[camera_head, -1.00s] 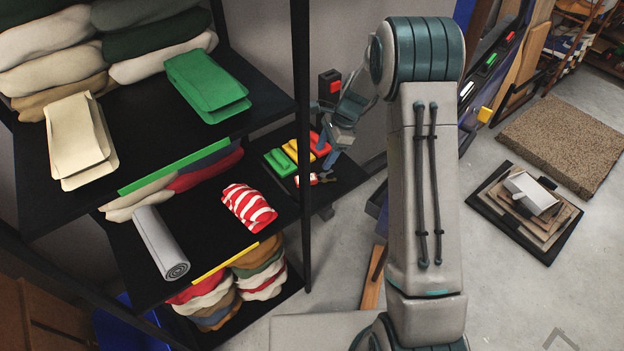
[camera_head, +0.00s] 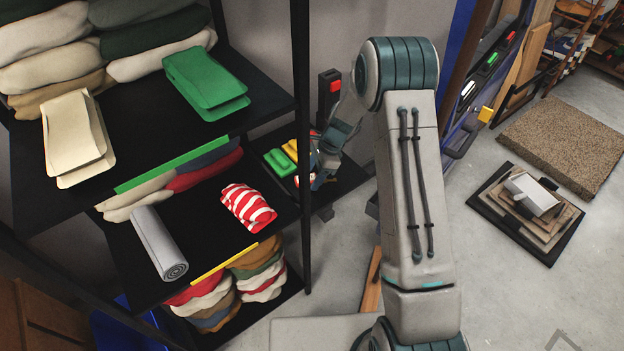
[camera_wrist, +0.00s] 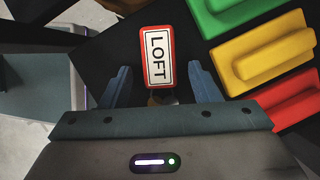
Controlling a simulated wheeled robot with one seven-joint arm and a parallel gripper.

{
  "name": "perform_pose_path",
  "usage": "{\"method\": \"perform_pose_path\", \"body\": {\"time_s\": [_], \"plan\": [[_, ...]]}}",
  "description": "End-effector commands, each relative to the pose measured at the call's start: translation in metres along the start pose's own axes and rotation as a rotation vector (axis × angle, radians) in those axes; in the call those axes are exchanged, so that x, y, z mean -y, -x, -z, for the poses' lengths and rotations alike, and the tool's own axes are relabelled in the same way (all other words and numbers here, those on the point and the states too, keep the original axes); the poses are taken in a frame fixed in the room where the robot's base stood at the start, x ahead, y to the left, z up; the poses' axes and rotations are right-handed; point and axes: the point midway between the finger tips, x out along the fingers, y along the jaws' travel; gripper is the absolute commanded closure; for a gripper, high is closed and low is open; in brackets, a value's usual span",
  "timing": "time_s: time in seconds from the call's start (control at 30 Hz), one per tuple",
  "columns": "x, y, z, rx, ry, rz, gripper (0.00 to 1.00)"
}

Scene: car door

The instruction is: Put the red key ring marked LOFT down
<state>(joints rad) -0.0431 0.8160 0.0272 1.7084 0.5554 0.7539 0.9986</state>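The red key ring marked LOFT (camera_wrist: 158,56) shows in the wrist view as a red-edged tag with a white label. It appears to lie on a black surface (camera_wrist: 112,45), and its ring end is partly hidden by my gripper. My gripper (camera_wrist: 163,72) is open, with one blue finger on each side of the tag's lower end and a gap on both sides. In the head view my gripper (camera_head: 318,182) is low over the small black shelf (camera_head: 345,180) and covers most of the key ring.
Green (camera_wrist: 238,15), yellow (camera_wrist: 264,52) and red (camera_wrist: 288,97) blocks lie just right of the tag in the wrist view. A black post with a red button (camera_head: 330,95) stands behind. The black rack upright (camera_head: 301,120) is close left of my gripper.

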Motion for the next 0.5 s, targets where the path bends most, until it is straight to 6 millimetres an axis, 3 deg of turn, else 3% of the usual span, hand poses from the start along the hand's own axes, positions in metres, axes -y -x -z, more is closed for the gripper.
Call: {"method": "perform_pose_path", "body": {"time_s": [0.03, 0.13, 0.17, 0.5], "plan": [[0.0, 0.0002, 0.0001, 0.0, 0.0, 0.0, 0.58], [0.0, 0.0003, 0.0002, 0.0, 0.0, 0.0, 0.86], [0.0, 0.0004, 0.0002, 0.0, 0.0, 0.0, 0.91], [0.0003, 0.0029, -0.0008, 0.0, 0.0, 0.001, 0.91]]}}
